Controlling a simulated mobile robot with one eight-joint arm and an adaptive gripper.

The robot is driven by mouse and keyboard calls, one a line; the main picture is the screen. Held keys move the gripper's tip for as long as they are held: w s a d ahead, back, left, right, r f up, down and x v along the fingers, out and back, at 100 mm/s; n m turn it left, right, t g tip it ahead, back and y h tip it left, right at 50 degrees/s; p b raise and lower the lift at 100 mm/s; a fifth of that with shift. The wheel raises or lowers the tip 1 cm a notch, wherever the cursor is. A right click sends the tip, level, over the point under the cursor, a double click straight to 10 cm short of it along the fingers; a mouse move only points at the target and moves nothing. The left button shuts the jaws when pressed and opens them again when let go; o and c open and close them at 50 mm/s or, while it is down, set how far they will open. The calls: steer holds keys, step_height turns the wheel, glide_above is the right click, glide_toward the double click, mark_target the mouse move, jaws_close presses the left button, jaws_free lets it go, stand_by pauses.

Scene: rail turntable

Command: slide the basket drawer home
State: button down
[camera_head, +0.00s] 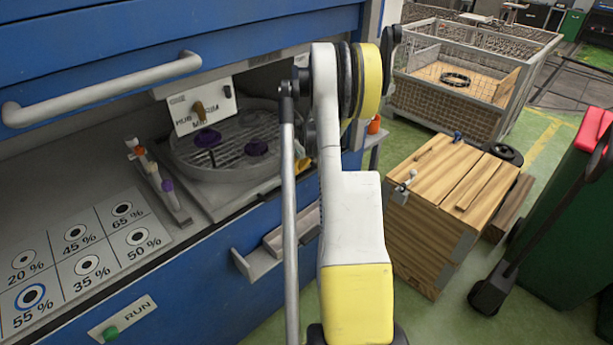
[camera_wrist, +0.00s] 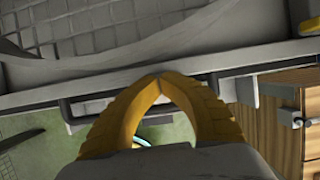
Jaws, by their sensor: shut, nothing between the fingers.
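The round grey basket (camera_head: 235,150) with a mesh floor and purple knobs sits on a flat grey drawer (camera_head: 222,205) in the opening of the blue cabinet. The drawer's front part extends out of the opening; how far is hard to tell. In the wrist view, the basket's mesh floor and curved rim (camera_wrist: 110,68) fill the top left. My gripper (camera_wrist: 158,77) has its yellow fingertips together, with nothing between them. The tips lie at the grey front edge (camera_wrist: 225,62); whether they touch it is unclear. In the head view my arm hides most of the gripper.
A label plate (camera_head: 200,108) stands above the basket. A rack of small coloured-cap vials (camera_head: 158,180) lies left of the drawer. A wooden crate (camera_head: 440,200) stands right of the cabinet, with a wire cage (camera_head: 450,95) behind. Green floor shows between cabinet and crate.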

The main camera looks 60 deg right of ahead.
steer(key=shift+w+d, duration=0.25)
steer(key=shift+w, duration=0.7)
steer(key=shift+w+d, duration=0.25)
steer(key=shift+w, duration=0.75)
steer(key=shift+w+d, duration=0.25)
steer(key=shift+w, duration=0.7)
